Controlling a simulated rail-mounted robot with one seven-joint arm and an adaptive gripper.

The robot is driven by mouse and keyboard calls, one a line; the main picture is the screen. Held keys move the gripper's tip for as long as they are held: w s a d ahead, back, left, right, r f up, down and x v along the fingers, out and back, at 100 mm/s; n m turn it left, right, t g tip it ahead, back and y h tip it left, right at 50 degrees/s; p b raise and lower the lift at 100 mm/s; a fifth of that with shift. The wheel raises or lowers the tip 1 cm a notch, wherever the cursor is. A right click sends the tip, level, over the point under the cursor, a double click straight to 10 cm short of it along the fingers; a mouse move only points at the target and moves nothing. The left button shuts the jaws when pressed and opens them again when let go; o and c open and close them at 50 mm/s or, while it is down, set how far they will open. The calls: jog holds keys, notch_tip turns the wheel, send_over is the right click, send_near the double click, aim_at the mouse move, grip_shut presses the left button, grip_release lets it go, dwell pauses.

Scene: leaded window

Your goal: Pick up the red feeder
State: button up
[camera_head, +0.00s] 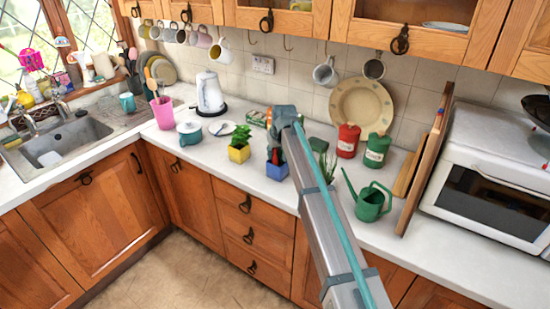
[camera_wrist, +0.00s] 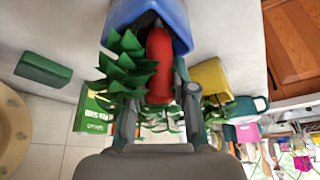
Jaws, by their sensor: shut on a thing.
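The red feeder (camera_wrist: 160,62) is a rounded red piece standing in a blue pot (camera_wrist: 185,22), beside a spiky green plant (camera_wrist: 124,66). My gripper (camera_wrist: 157,85) has a finger on either side of the feeder and is shut on it. In the head view my gripper (camera_head: 277,148) reaches down over the blue pot (camera_head: 276,172) on the counter. The feeder is mostly hidden there by the gripper. The feeder's lower end is inside the pot and cannot be seen.
A yellow pot (camera_head: 239,154) with a plant stands just left of the blue pot. A red canister (camera_head: 348,141), a green canister (camera_head: 376,150) and a green watering can (camera_head: 370,203) stand to the right. The counter in front of the kettle (camera_head: 209,93) holds a lidded pot (camera_head: 189,132).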

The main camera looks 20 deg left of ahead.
jog(key=shift+r, duration=0.1)
notch_tip(320, 180, up, 9)
jog(key=b, duration=0.3)
jog(key=shift+r, duration=0.15)
notch_tip(320, 180, up, 6)
jog(key=p, duration=0.2)
jog(key=shift+r+p, duration=0.25)
jog(key=shift+p, duration=0.1)
dwell(0.6)
